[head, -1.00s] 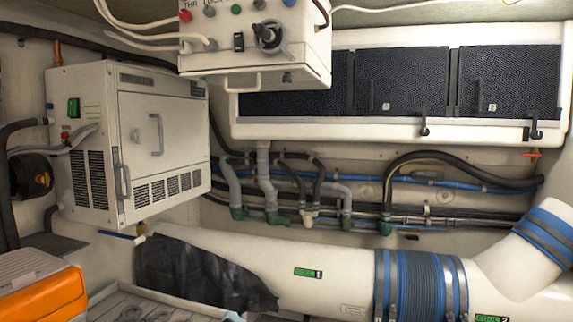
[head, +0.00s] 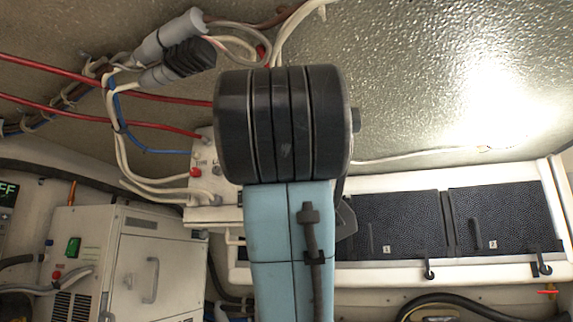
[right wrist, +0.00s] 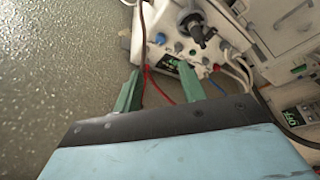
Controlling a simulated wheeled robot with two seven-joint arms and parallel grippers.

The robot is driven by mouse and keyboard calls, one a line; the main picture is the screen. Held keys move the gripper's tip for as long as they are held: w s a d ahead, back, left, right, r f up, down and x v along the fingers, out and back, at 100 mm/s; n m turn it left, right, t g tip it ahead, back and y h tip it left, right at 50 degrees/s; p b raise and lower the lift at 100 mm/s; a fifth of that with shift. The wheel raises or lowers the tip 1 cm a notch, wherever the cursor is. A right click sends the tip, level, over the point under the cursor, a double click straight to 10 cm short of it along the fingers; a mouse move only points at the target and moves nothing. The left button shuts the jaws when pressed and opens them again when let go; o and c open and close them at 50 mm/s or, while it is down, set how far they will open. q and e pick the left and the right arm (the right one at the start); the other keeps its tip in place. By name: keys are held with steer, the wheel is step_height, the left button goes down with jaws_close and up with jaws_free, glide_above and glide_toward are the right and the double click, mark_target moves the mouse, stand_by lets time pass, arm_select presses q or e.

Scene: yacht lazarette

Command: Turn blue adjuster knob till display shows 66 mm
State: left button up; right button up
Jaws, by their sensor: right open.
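The blue knob (right wrist: 160,38) is at the left end of the row. A small dark display (right wrist: 171,63) with green characters sits beside the row, too small to read. My right gripper (right wrist: 160,70) is open and empty, its green fingers pointing toward the box, apart from the blue knob. In the head view my right arm hides most of the control box (head: 205,160), including the blue knob. My left gripper is in neither current view.
Red and white cables (head: 125,115) run along the ceiling beside the control box. A white cabinet (head: 150,265) with a handle stands at the left. Dark-panelled lockers (head: 400,225) line the right wall. A black selector lever (right wrist: 197,27) juts from the box near the blue knob.

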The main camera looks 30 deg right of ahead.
steer(key=p+x, duration=0.8)
steer(key=x, duration=0.5)
steer(key=shift+w, duration=0.15)
steer(key=shift+d, duration=0.1)
jaws_close()
